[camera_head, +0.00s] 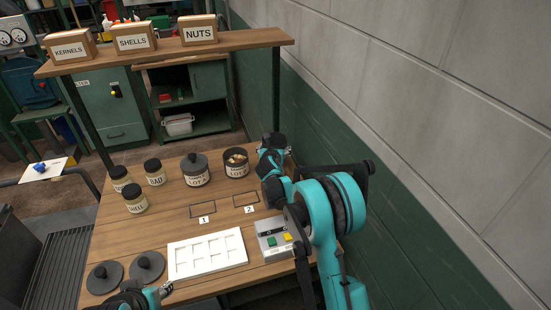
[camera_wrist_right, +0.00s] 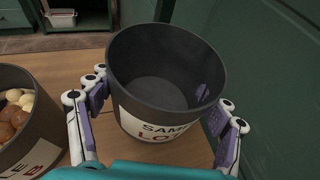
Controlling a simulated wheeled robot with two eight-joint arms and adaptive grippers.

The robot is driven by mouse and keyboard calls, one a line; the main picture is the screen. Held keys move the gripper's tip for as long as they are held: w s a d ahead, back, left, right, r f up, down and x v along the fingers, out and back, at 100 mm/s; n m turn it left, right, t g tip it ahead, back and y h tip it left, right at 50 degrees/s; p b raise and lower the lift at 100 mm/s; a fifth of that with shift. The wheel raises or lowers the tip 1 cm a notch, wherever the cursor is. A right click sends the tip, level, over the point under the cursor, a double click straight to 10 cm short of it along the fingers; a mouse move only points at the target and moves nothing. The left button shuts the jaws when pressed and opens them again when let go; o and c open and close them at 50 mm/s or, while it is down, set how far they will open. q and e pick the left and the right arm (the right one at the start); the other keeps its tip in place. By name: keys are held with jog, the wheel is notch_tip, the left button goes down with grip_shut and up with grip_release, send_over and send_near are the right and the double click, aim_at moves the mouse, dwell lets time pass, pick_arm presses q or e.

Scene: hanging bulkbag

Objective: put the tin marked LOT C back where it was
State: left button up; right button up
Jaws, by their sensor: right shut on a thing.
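A dark, open tin (camera_wrist_right: 165,75) is between the fingers of my right gripper (camera_wrist_right: 160,118); its inside looks empty. Its label reads "SAM… LO…", and the lot letter is hidden. In the head view the tin's dark rim (camera_head: 273,139) shows beyond my right gripper (camera_head: 271,162), at the table's back right; whether it touches the table I cannot tell. An open tin of nuts (camera_head: 236,163) stands just left of it, also in the wrist view (camera_wrist_right: 25,118). A lidded tin (camera_head: 196,172) stands further left. My left gripper (camera_head: 142,299) shows partly at the bottom edge.
Outlined slots 1 (camera_head: 202,211) and 2 (camera_head: 246,199) are bare. A white compartment tray (camera_head: 207,254), a grey button box (camera_head: 271,240), two dark lids (camera_head: 105,277) and several small jars (camera_head: 134,199) are on the table. A shelf (camera_head: 165,54) spans above; a wall (camera_head: 400,180) is at right.

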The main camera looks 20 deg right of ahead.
notch_tip(320, 180, down, 4)
jog(key=shift+r+b, duration=0.2)
jog(key=shift+b, duration=0.35)
jog(key=shift+r, duration=0.15)
jog(key=o, duration=0.9)
jog(key=shift+f, duration=0.25)
jog(key=o, duration=0.4)
jog(key=shift+r, duration=0.1)
